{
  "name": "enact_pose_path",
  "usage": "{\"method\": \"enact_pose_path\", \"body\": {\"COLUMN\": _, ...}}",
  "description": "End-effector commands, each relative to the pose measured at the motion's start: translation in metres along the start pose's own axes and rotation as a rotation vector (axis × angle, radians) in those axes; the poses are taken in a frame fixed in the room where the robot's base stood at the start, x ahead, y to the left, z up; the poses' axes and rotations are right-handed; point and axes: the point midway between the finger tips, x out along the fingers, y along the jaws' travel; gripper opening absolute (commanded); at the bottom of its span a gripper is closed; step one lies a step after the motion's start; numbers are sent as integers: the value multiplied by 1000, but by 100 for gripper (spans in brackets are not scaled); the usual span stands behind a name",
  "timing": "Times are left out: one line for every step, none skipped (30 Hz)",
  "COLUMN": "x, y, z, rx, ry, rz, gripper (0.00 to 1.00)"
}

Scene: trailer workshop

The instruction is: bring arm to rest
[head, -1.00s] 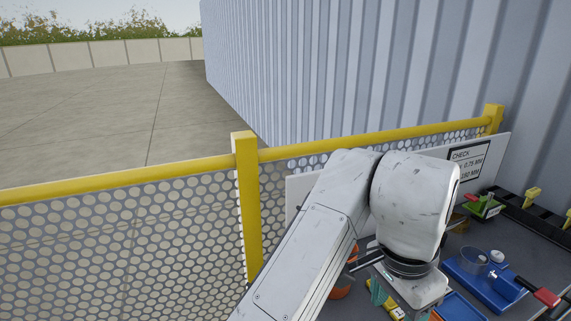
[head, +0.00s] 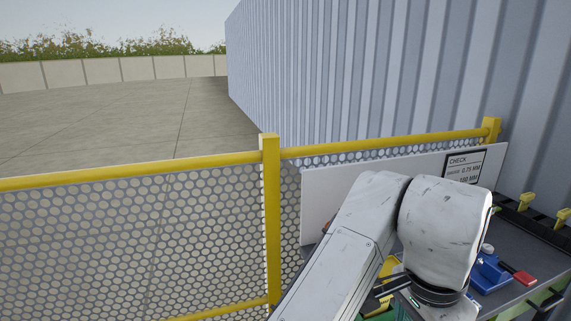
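My white arm reaches up from the bottom of the head view and bends over at the wrist (head: 440,235), above the left part of the workbench. Only dark parts of my gripper (head: 391,287) show, low beside the wrist. The rest is hidden by the arm or lies below the picture. I cannot see whether the fingers are open or shut, or whether they hold anything.
The grey bench (head: 515,235) carries a blue fixture (head: 488,272), a red-handled tool (head: 524,278) and a dark rack with yellow clips (head: 526,202). A white board with a CHECK sign (head: 464,167) stands behind. A yellow-railed mesh fence (head: 130,240) runs left; open concrete lies beyond.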

Motion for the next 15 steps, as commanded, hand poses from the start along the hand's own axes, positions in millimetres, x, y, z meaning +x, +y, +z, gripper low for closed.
{"method": "enact_pose_path", "body": {"x": 3, "y": 1, "z": -5, "rx": 0, "ry": 14, "rz": -1, "gripper": 59}}
{"method": "enact_pose_path", "body": {"x": 4, "y": 2, "z": -8, "rx": -1, "ry": 22, "rz": -3, "gripper": 59}}
{"method": "enact_pose_path", "body": {"x": 5, "y": 2, "z": -11, "rx": -4, "ry": 31, "rz": -8, "gripper": 59}}
{"method": "enact_pose_path", "body": {"x": 6, "y": 2, "z": -14, "rx": -6, "ry": 38, "rz": -10, "gripper": 59}}
{"method": "enact_pose_path", "body": {"x": 7, "y": 3, "z": -16, "rx": -8, "ry": 46, "rz": -12, "gripper": 59}}
{"method": "enact_pose_path", "body": {"x": 9, "y": 4, "z": -21, "rx": -11, "ry": 58, "rz": -15, "gripper": 59}}
{"method": "enact_pose_path", "body": {"x": 10, "y": 4, "z": -24, "rx": -14, "ry": 67, "rz": -18, "gripper": 59}}
{"method": "enact_pose_path", "body": {"x": 11, "y": 4, "z": -27, "rx": -17, "ry": 76, "rz": -20, "gripper": 59}}
{"method": "enact_pose_path", "body": {"x": 14, "y": 6, "z": -32, "rx": -22, "ry": 91, "rz": -24, "gripper": 59}}
{"method": "enact_pose_path", "body": {"x": 15, "y": 6, "z": -35, "rx": -27, "ry": 102, "rz": -26, "gripper": 59}}
{"method": "enact_pose_path", "body": {"x": 17, "y": 7, "z": -40, "rx": -32, "ry": 115, "rz": -30, "gripper": 59}}
{"method": "enact_pose_path", "body": {"x": 19, "y": 9, "z": -45, "rx": -38, "ry": 131, "rz": -32, "gripper": 59}}
{"method": "enact_pose_path", "body": {"x": 21, "y": 9, "z": -50, "rx": -45, "ry": 145, "rz": -36, "gripper": 59}}
{"method": "enact_pose_path", "body": {"x": 23, "y": 11, "z": -54, "rx": -52, "ry": 160, "rz": -38, "gripper": 59}}
{"method": "enact_pose_path", "body": {"x": 26, "y": 12, "z": -61, "rx": -63, "ry": 179, "rz": -42, "gripper": 59}}
